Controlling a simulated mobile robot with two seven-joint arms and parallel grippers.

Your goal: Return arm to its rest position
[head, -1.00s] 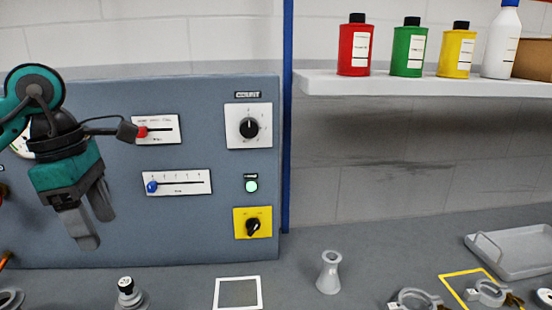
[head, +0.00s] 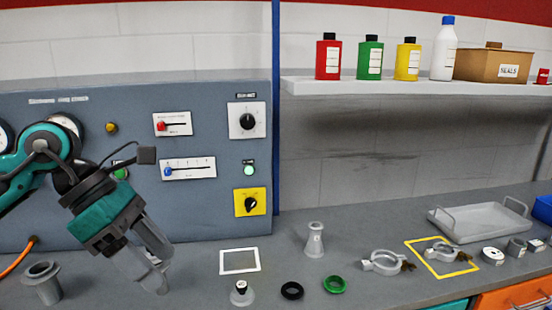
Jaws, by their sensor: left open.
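My left gripper (head: 146,270) is in the left of the head view, its arm coming in from the left. It points down and to the right, in front of the grey control panel (head: 224,100). Its two fingers are apart, with nothing seen between them. The fingers look see-through and hang above the bench, left of the white square outline. My right gripper is not in view.
The bench (head: 370,215) holds a grey flared piece (head: 315,240), a black ring (head: 292,290), a green ring (head: 335,284), clamps (head: 382,262) and a grey tray (head: 478,222). A white square outline (head: 240,261) is empty. Bottles stand on the shelf (head: 350,87).

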